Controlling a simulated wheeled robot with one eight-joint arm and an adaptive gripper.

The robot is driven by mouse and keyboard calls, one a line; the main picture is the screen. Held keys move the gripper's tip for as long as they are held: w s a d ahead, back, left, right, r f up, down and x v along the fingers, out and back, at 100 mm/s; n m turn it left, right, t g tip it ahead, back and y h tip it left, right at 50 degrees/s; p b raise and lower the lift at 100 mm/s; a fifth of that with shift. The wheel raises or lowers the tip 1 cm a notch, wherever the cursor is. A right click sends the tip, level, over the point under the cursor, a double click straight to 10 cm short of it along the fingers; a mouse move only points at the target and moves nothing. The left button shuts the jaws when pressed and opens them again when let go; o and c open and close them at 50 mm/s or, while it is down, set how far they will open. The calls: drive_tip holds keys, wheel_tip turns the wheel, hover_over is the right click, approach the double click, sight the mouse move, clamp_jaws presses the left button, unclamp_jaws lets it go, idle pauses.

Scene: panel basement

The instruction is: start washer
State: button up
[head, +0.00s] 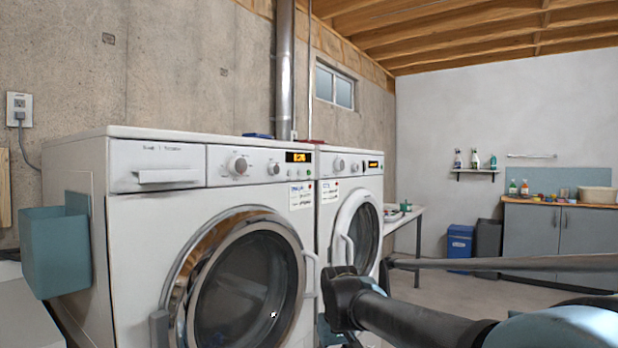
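The washer (130,230) is the white front-loader at the left, with a detergent drawer (165,178) at its upper left. Its round glass door (245,290) looks shut, with a handle (312,275) on the right. Its panel has a large knob (237,165), a smaller control (273,169) and a lit orange display (298,157). A small green spot (294,169) sits below the display. My arm reaches in from the lower right, in front of the machines. I cannot make out my gripper or its fingers.
A second white front-loader (345,180) with a lit display stands right of the washer. A teal bin (55,250) hangs on the washer's left side. A side table (405,218), blue bin (459,245) and grey cabinet (560,235) stand farther back. Open floor lies at centre right.

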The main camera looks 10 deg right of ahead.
clamp_jaws()
idle(1.0)
